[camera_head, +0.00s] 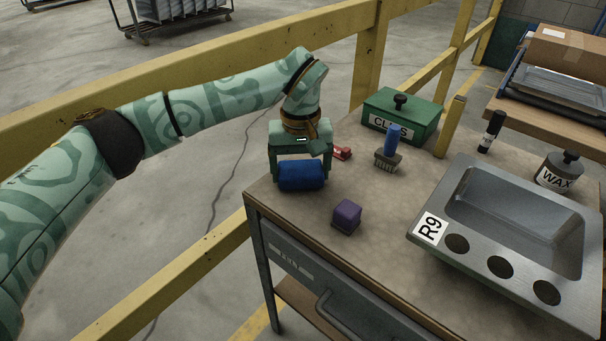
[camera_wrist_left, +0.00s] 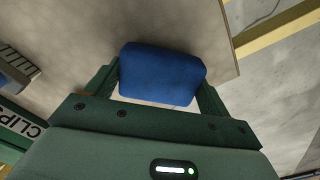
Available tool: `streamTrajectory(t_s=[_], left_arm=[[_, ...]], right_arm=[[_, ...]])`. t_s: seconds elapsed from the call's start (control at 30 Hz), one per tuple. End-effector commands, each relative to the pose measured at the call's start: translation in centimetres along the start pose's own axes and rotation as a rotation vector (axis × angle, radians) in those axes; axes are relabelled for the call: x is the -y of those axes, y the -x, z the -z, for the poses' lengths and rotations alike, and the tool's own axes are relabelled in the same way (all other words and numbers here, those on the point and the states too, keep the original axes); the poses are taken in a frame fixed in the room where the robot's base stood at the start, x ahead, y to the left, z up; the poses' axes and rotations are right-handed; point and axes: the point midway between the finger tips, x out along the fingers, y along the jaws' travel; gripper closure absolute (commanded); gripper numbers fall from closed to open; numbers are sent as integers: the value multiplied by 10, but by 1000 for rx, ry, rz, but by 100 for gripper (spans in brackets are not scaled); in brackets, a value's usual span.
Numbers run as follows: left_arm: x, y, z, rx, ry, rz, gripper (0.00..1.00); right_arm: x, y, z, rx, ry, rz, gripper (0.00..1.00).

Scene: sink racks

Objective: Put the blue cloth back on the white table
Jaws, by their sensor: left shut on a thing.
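The blue cloth (camera_head: 302,176), a rounded bundle, is between the fingers of my left gripper (camera_head: 301,181), near the left corner of the worktable. The cloth (camera_wrist_left: 162,74) also fills the gap between the fingers in the left wrist view. My left gripper (camera_wrist_left: 160,92) is shut on it and points down. I cannot tell whether the cloth touches the tabletop. The tabletop (camera_head: 290,215) looks brownish grey; no clearly white table shows. My right gripper is not in view.
A purple block (camera_head: 346,216), a brush (camera_head: 388,150) with a blue handle, a small red item (camera_head: 342,153) and a green CLIPS box (camera_head: 402,112) stand nearby. A metal sink rack (camera_head: 428,228), a black marker (camera_head: 491,131) and a WAX jar (camera_head: 559,175) are right. Yellow rails (camera_head: 190,245) run alongside.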

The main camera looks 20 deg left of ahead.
Motion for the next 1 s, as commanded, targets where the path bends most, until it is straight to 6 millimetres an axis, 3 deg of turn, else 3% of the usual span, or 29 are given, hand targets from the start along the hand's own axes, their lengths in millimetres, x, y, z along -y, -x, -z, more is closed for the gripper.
streamTrajectory(t_s=[0.03, 0.4, 0.43, 0.5, 0.73, 0.87, 1.0], left_arm=[[0, -9, 0, 5, -1, 1, 40], [0, -8, 0, -2, 0, 0, 40], [0, -8, 0, -2, 0, -1, 13], [0, -8, 0, -1, 0, -1, 0], [-1, -6, 0, -1, 0, -1, 0], [0, 14, 0, -7, 0, -3, 0], [0, 50, 0, -12, 1, -5, 0]], right_arm=[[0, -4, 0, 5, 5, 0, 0], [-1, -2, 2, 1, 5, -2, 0], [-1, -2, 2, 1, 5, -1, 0], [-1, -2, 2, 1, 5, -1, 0], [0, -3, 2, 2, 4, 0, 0], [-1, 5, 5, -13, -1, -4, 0], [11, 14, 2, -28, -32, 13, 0]])
